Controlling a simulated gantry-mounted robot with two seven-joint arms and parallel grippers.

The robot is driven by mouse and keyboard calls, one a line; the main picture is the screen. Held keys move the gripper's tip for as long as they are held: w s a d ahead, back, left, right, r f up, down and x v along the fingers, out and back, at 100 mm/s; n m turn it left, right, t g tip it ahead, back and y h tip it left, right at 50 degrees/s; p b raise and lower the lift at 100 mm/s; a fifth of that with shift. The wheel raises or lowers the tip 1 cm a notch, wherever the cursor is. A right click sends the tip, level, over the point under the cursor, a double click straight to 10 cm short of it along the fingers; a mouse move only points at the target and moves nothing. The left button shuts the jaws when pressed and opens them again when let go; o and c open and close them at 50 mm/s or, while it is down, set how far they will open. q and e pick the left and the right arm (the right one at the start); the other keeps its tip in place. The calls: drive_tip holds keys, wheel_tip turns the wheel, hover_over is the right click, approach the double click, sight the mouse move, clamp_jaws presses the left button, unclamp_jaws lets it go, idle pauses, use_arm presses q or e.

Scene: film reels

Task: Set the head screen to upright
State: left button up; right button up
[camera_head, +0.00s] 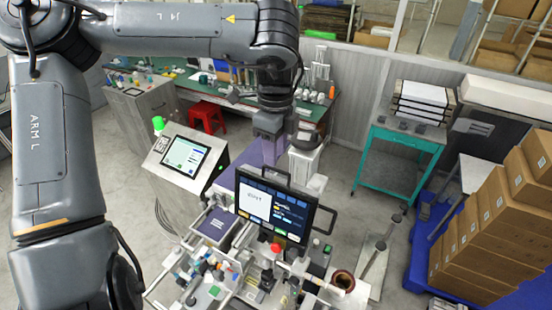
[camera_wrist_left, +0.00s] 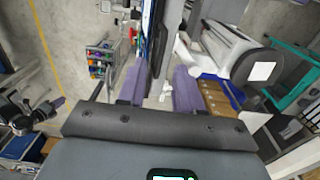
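The head screen (camera_head: 260,207), a dark-framed monitor with a lit display, stands at the centre of the head view, facing me. A dark handle (camera_head: 291,181) rises from its top edge. Its exact tilt is hard to tell. My left gripper (camera_head: 270,152) is above and behind the screen's top edge, pointing down. In the left wrist view the screen (camera_wrist_left: 158,45) shows nearly edge-on. The purple fingers of my left gripper (camera_wrist_left: 158,88) are apart, one on each side of the screen's line, with no clear contact.
A bench unit with small parts (camera_head: 215,270) lies in front and left of the screen. A tilted white console (camera_head: 186,153) stands to the left. A teal cart (camera_head: 392,160) and stacked cardboard boxes (camera_head: 480,235) stand to the right. Open floor lies between.

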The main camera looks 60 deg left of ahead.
use_arm(q)
drive_tip(key=shift+f+p, duration=0.35)
drive_tip(key=shift+f, duration=1.55)
clamp_jaws()
